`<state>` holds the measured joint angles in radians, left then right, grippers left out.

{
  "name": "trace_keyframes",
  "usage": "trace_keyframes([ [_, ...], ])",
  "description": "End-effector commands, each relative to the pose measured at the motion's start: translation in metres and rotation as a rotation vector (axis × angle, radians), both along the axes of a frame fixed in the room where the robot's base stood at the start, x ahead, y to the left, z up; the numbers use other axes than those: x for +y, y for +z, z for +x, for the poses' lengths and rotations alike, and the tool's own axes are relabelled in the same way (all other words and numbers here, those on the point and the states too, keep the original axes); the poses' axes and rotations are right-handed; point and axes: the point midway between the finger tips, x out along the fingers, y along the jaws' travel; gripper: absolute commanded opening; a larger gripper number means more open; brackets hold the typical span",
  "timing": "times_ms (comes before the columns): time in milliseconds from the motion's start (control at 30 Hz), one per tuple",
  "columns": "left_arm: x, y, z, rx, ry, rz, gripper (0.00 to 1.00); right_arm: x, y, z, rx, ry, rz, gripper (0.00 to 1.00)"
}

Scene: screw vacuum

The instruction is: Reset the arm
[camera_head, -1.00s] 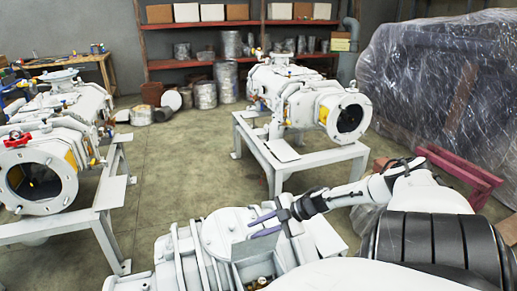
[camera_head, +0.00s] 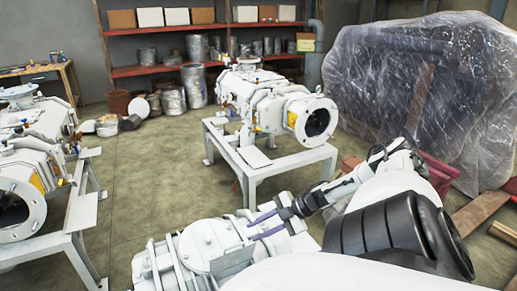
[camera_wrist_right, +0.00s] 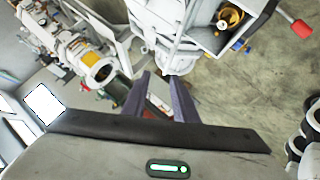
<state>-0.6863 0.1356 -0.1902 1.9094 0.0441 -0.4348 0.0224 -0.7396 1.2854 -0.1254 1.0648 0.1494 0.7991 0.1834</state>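My right arm (camera_head: 378,165) comes in from the lower right in the head view, bent at the elbow. Its right gripper (camera_head: 258,226) has two purple fingers that stand apart, with nothing seen between them. It shows over the white pump (camera_head: 205,245) in the foreground; I cannot tell whether it touches. In the right wrist view the fingers of the right gripper (camera_wrist_right: 160,90) are also apart, pointing toward white machinery (camera_wrist_right: 175,50) and the floor. My left gripper is not in view.
A white pump on a stand (camera_head: 270,100) is in the middle, and another pump (camera_head: 30,165) is at the left. Red shelves (camera_head: 165,70) are at the back. A plastic-wrapped load (camera_head: 410,90) and wooden beams (camera_head: 480,212) are at the right. The middle floor (camera_head: 150,170) is clear.

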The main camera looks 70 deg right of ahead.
Motion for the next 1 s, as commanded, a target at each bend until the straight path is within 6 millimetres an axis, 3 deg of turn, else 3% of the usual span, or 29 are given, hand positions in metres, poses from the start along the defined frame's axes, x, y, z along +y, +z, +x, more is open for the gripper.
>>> trace_keyframes([
  [533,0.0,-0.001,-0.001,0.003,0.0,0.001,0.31,0.0,0.0,0.0,0.0,-0.001,-0.001,0.26],
  [667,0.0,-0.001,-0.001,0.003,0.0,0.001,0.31,0.011,-0.015,-0.007,0.008,-0.027,0.019,0.26],
  [767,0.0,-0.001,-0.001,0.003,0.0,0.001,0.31,0.041,-0.047,-0.02,0.029,-0.088,0.064,0.26],
  [833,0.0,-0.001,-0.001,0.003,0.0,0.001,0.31,0.077,-0.076,-0.032,0.052,-0.151,0.111,0.26],
  [1000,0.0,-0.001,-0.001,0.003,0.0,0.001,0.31,0.192,-0.132,-0.05,0.125,-0.317,0.242,0.26],
])
